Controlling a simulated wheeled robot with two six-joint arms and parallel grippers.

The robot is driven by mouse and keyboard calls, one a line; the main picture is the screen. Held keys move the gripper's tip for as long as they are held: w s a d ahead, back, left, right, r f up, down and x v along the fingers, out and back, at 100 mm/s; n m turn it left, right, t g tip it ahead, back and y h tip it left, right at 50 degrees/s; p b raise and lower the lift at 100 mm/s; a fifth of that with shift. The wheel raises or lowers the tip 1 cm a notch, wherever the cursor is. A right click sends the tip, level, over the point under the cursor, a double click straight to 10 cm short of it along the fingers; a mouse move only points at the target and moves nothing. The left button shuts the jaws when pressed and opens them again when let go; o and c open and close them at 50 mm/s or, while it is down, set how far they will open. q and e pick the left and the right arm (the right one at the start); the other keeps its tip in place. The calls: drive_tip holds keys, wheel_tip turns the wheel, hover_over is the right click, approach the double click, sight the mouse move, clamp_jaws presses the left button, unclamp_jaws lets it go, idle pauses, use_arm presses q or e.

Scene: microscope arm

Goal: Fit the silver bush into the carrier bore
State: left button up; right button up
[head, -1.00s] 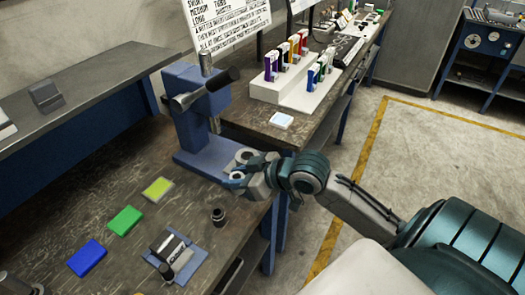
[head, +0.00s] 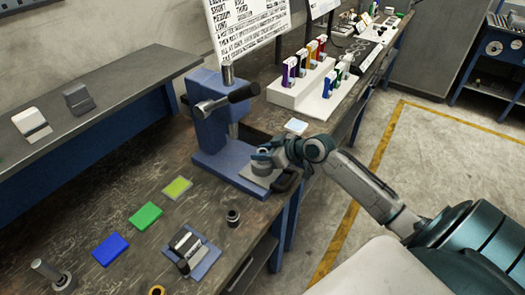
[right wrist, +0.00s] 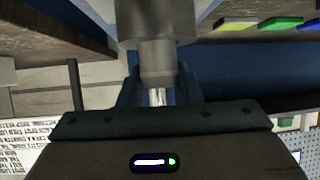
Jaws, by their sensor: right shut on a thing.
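My right gripper (head: 266,156) is at the blue press (head: 215,135), low over its base. It also shows in the right wrist view (right wrist: 158,92), with its dark fingers on either side of a grey-silver cylindrical piece, which looks like the silver bush (right wrist: 157,62). The gripper is shut on it. A wide grey body (right wrist: 155,25), probably the carrier, meets the bush's far end in that upside-down view. A grey plate (head: 257,180) lies on the press base under the gripper. The fingers hide the bore, so I cannot tell how far the bush sits in it. My left gripper is out of view.
A dark cylinder (head: 233,217) and a blue tray (head: 206,257) with a grey block stand near the bench's front edge. Blue (head: 110,249), green (head: 145,215) and yellow (head: 177,188) tiles lie to the left. A white rack (head: 302,95) stands behind.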

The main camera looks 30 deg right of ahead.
drive_tip(key=shift+f, duration=0.55)
drive_tip(key=o, duration=1.1)
drive_tip(key=shift+r, duration=0.15)
drive_tip(key=shift+s+d+r, duration=0.1)
drive_tip(key=shift+s+d, duration=0.2)
drive_tip(key=shift+s, duration=0.1)
drive_tip(key=shift+p+v, duration=0.6)
drive_tip(key=shift+v, duration=4.9)
